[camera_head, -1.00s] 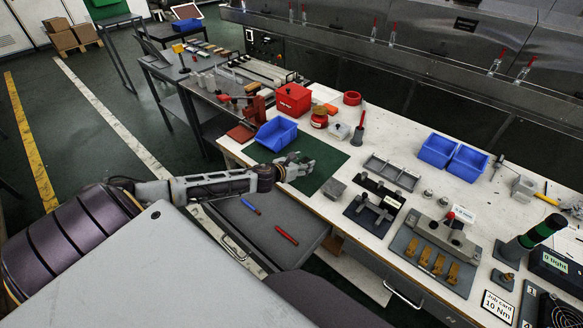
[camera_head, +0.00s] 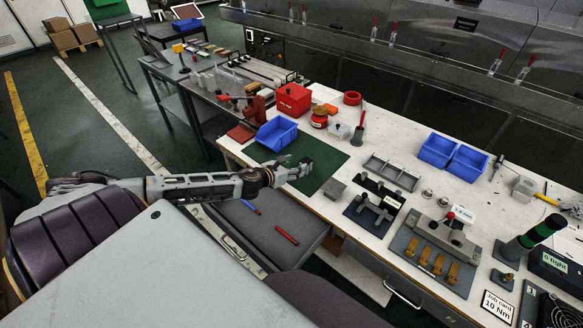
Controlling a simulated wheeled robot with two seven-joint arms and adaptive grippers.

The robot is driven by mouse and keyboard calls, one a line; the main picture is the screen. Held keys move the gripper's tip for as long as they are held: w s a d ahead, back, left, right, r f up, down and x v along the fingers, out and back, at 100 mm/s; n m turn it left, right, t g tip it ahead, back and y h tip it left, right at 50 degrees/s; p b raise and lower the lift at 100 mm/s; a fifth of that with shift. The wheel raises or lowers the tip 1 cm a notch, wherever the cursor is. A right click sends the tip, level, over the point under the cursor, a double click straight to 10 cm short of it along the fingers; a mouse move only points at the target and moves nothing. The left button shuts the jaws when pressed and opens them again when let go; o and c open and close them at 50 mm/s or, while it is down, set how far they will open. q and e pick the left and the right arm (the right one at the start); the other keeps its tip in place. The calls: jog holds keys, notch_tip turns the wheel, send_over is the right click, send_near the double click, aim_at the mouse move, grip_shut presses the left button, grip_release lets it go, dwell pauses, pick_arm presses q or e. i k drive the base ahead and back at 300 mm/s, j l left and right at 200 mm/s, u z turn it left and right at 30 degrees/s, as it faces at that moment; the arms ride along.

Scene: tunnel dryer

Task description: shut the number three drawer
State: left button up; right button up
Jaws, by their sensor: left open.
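An open drawer (camera_head: 258,226) sticks out from the front of the white workbench, with its handle (camera_head: 234,249) on the front face toward me. A blue pen-like item (camera_head: 250,206) and a red one (camera_head: 287,236) lie in it. I cannot read a number on the drawer. My left gripper (camera_head: 306,165) is open and empty, over the green mat (camera_head: 322,158) by the bench's front edge, beyond the drawer. My left forearm passes above the drawer's far left corner. Whether the gripper touches the mat I cannot tell. My right gripper is not in view.
Another bench drawer, with a handle (camera_head: 403,294), looks shut at the lower right. A blue bin (camera_head: 276,133) stands just behind the gripper. A small grey block (camera_head: 334,188) and dark fixtures (camera_head: 376,206) stand to its right. Floor is free at the left.

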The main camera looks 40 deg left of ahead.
aim_at(256, 235)
jog(key=u, duration=1.85)
